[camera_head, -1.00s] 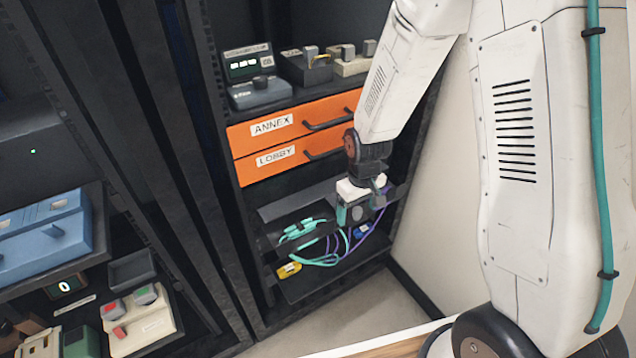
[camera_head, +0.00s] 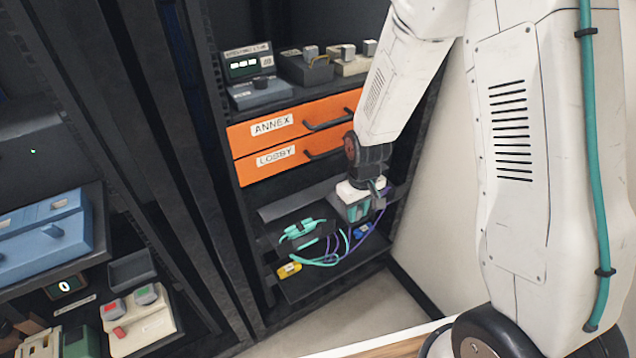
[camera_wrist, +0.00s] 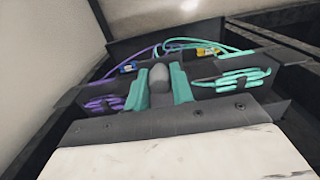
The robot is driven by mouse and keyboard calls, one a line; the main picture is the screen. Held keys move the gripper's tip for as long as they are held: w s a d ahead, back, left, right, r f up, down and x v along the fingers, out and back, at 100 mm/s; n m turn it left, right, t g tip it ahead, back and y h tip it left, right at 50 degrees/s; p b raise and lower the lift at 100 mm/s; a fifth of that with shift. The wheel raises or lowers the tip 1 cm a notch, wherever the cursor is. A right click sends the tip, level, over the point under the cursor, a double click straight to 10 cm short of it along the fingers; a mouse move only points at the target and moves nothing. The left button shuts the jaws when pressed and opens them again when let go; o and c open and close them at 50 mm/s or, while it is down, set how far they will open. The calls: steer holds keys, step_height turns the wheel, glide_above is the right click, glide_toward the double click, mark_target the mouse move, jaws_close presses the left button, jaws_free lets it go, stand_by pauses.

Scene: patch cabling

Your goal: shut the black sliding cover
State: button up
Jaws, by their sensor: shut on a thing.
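My gripper (camera_head: 357,211) reaches down into the lower right part of the rack. In the wrist view its two teal fingers (camera_wrist: 158,86) are shut on a grey rounded knob (camera_wrist: 158,76), one finger on each side. The knob seems to belong to the black sliding cover, a dark panel (camera_wrist: 205,66) behind the fingers. The fingers and wrist hide much of the cover, so I cannot tell its full extent. A teal cable coil (camera_wrist: 240,78) and a purple cable coil (camera_wrist: 104,103) lie uncovered on either side of the fingers.
Yellow (camera_head: 289,269) and blue (camera_head: 361,231) plugs lie by loose cables below the gripper. Orange drawers marked ANNEX (camera_head: 275,124) and LOBBY (camera_head: 277,157) are above. A pale wall (camera_head: 440,180) stands close on the right.

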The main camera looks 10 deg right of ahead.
steer(key=shift+s, duration=0.1)
steer(key=s+d, duration=0.2)
steer(key=s, duration=0.5)
steer(key=shift+d, duration=0.2)
steer(key=o, duration=1.7)
steer(key=shift+s, duration=0.1)
steer(key=shift+o, duration=0.2)
steer(key=s+r+m, duration=0.1)
steer(key=s+r, duration=0.4)
steer(key=r, duration=0.5)
steer(key=s+d+r+m, duration=0.1)
steer(key=s+r, duration=0.5)
steer(key=r, duration=0.5)
steer(key=s+r+m+t, duration=0.1)
steer(key=s+r, duration=0.4)
steer(key=r, duration=0.5)
steer(key=shift+s+d+r+m, duration=0.15)
steer(key=shift+s+d+m, duration=0.05)
steer(key=shift+s+m, duration=0.1)
